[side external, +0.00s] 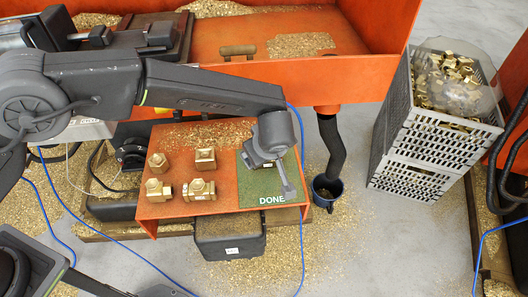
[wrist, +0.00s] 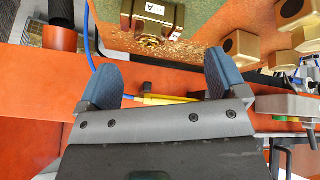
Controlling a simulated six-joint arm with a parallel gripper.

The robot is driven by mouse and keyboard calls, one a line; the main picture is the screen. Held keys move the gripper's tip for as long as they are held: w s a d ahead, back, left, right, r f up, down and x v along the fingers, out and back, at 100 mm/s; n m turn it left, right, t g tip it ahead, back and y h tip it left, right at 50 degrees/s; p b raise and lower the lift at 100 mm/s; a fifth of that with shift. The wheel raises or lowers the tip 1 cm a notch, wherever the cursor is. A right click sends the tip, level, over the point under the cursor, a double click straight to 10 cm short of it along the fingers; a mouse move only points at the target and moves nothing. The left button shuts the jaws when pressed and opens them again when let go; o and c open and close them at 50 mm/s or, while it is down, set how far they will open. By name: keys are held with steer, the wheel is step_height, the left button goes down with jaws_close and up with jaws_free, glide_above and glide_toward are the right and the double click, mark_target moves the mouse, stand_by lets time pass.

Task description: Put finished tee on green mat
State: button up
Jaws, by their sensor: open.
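The green mat (side external: 257,188), marked DONE, covers the right end of an orange table. My gripper (wrist: 160,76) is open, with nothing between its two blue fingers. In the side view it hangs over the mat and hides part of it. A brass fitting with a white label "A" (wrist: 150,20) rests on the green mat (wrist: 198,10) in the wrist view, beyond the fingertips and apart from them. I cannot make out this fitting in the side view. Several other brass fittings (side external: 199,190) stand on the orange part of the table, left of the mat.
An orange machine tray (side external: 370,75) with brass chips lies behind the table. A vise (side external: 95,36) holding brass is at the upper left. A grey crate (side external: 425,140) full of brass parts stands at right. A dark hose (side external: 331,145) drops into a blue cup (side external: 326,190).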

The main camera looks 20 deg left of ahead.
steer(key=v, duration=0.7)
steer(key=s+a+r+m+h, duration=0.1)
steer(key=s+a+r+m, duration=0.1)
steer(key=a+r, duration=0.6)
steer(key=s+a+r+m, duration=0.2)
steer(key=a+r, duration=0.5)
steer(key=a, duration=0.4)
steer(key=s+a+m+h, duration=0.1)
steer(key=s+a+m, duration=0.2)
steer(key=s+a, duration=0.3)
steer(key=s+a+m+h, duration=0.1)
steer(key=s+a+m, duration=0.2)
steer(key=s+a, duration=0.4)
steer(key=s, duration=0.5)
steer(key=shift+t, duration=0.3)
